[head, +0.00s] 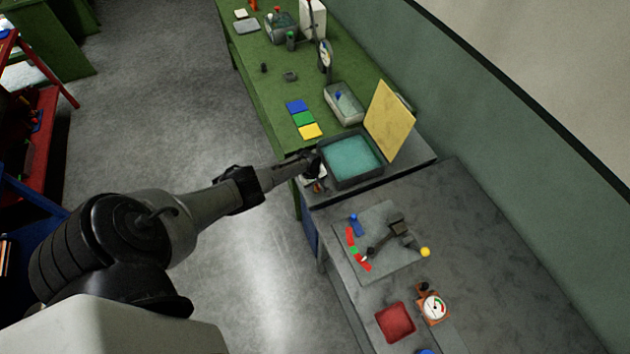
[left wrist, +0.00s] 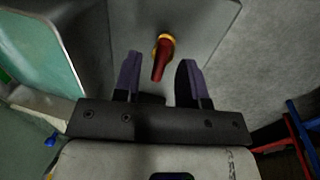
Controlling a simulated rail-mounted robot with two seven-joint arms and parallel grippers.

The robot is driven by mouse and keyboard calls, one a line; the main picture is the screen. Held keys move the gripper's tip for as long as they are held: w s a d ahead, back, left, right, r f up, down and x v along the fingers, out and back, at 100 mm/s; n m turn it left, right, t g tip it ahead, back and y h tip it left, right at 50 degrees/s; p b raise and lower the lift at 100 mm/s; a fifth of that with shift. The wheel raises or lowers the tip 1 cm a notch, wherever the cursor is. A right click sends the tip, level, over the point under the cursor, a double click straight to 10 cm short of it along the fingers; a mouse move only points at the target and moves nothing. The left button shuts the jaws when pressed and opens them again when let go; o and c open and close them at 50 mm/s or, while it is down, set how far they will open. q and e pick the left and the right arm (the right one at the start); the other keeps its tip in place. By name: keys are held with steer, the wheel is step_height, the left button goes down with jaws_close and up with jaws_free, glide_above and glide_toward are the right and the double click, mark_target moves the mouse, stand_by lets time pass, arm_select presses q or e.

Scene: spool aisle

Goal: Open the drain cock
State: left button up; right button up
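The drain cock (left wrist: 162,55) shows in the left wrist view as a red lever with a yellow collar on a grey face. The lever points down in the picture, tilted slightly left. My left gripper (left wrist: 161,72) is open, its two dark fingers apart on either side of the lever; I see a gap on both sides and cannot tell the depth. In the head view my left gripper (head: 312,165) is at the front side of the tank (head: 352,178), which holds teal liquid; the gripper mostly hides the cock there. My right gripper is in neither view.
A yellow panel (head: 390,122) stands behind the tank. Blue, green and yellow cards (head: 304,119) lie on the green bench. The grey bench holds a lever plate (head: 378,272), a red tray (head: 395,322) and a gauge (head: 435,308). The floor in front is clear.

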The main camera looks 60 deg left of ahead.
arm_select(q)
step_height(320, 180, up, 14)
steer(key=s+p, duration=0.2)
steer(key=p, duration=0.3)
steer(key=shift+s+f+p, duration=0.2)
steer(key=shift+s+p, duration=0.1)
steer(key=shift+p, duration=0.05)
steer(key=shift+a, duration=0.1)
stand_by(0.4)
